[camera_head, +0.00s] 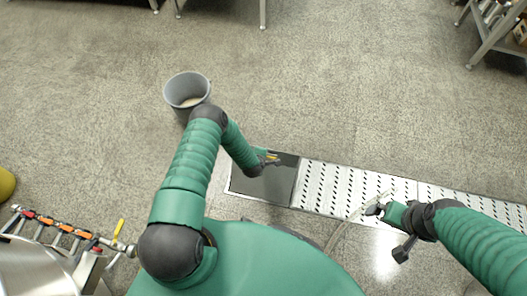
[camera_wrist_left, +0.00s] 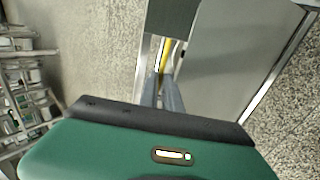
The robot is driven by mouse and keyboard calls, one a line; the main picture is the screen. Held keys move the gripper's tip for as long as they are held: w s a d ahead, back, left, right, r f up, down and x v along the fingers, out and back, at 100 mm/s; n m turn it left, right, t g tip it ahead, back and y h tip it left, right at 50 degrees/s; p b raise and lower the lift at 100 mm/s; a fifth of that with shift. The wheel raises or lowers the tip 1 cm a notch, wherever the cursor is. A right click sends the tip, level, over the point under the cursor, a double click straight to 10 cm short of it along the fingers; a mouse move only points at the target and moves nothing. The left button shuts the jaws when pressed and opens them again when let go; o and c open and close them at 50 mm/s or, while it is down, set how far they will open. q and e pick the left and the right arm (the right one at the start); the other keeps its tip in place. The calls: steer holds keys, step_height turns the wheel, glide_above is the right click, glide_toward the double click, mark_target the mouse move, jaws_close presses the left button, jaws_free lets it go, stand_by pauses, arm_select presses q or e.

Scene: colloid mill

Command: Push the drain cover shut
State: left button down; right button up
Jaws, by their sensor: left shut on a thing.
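The floor drain runs to the right as white slotted grates (camera_head: 340,185). At its left end is a dark smooth section (camera_head: 262,186) in a metal frame; I cannot tell from the head view whether it is flush. In the left wrist view a plain grey panel (camera_wrist_left: 232,55), seemingly the drain cover, lies beside a metal rim. My left gripper (camera_head: 270,159) is at the far edge of the dark section. It is shut on a small yellow piece, seemingly a handle (camera_wrist_left: 164,56). My right gripper (camera_head: 374,210) is over the slotted grates; its fingers are too small to read.
A grey bucket (camera_head: 187,91) stands on the floor beyond my left arm. A pale hose (camera_head: 346,222) runs near my right gripper. Pipes with orange and yellow valve handles (camera_head: 62,228) are at the lower left.

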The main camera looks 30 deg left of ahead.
arm_select(q)
steer(key=shift+s+d+f+p, duration=0.15)
steer(key=shift+s+p, duration=0.15)
steer(key=shift+s, duration=0.6)
steer(key=shift+s+d+r+p, duration=0.15)
steer(key=shift+s+p, duration=0.1)
steer(key=shift+s, duration=0.65)
steer(key=shift+f, duration=0.1)
steer(key=c, duration=1.8)
jaws_free()
steer(key=shift+w+f, duration=0.1)
steer(key=shift+w, duration=0.1)
steer(key=shift+r, duration=0.2)
steer(key=shift+p+v, duration=4.15)
steer(key=shift+v, duration=4.05)
steer(key=shift+w+a+r, duration=0.15)
steer(key=shift+r, duration=0.05)
